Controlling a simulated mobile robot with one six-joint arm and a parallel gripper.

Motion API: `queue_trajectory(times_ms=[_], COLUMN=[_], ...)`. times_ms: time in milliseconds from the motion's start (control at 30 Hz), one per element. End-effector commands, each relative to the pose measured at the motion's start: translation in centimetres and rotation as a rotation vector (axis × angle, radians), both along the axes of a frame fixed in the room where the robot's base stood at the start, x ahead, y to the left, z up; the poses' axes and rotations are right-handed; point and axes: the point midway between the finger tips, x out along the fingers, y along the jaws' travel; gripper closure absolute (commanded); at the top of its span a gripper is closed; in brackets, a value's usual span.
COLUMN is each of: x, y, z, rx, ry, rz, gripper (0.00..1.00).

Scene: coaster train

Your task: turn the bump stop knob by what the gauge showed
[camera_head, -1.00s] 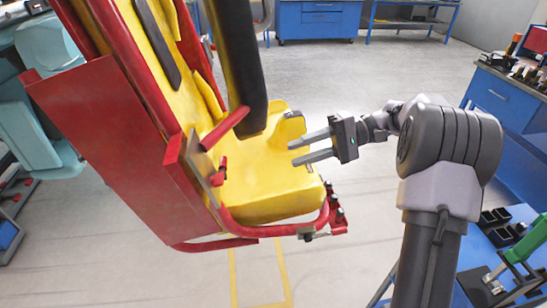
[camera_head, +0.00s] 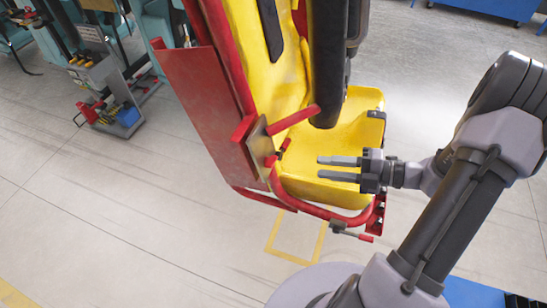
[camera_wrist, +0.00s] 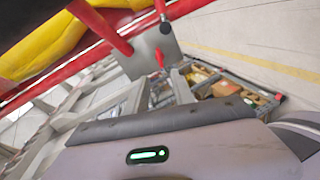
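The yellow seat (camera_head: 345,135) of a red-framed coaster car stands in front of me. On its side is a grey metal plate (camera_head: 258,143) with a small red knob-like part (camera_head: 270,160). The wrist view shows the plate (camera_wrist: 140,60) and a red part (camera_wrist: 159,58) on it. I cannot tell whether this is the bump stop knob; another small red end (camera_head: 365,238) shows at the seat's lower corner. My gripper (camera_head: 340,168) is open and empty, with fingers apart, in front of the seat, pointing left toward the plate. No gauge is legible.
A black padded bar (camera_head: 327,65) hangs over the seat. Red tubing (camera_head: 320,212) runs along its lower edge. A grey cart (camera_head: 105,85) with tools stands at the far left. The floor between cart and car is clear.

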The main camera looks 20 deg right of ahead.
Motion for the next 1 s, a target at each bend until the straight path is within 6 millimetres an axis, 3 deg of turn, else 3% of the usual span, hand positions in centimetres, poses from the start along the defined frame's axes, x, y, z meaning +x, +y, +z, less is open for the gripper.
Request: queue_trajectory(times_ms=[200,400,600,867,1000], x=[3.4,5.9,6.9,7.0,7.0], y=[5.8,9.7,11.2,11.3,11.3], z=[-1.6,-2.6,-2.9,-2.9,-2.9], rx=[0.000,-0.001,-0.002,-0.002,-0.002], ry=[-0.001,-0.002,-0.003,-0.004,-0.004], rz=[0.007,0.006,0.003,0.003,0.003], gripper=[0.70,0.70,0.70,0.70,0.96])
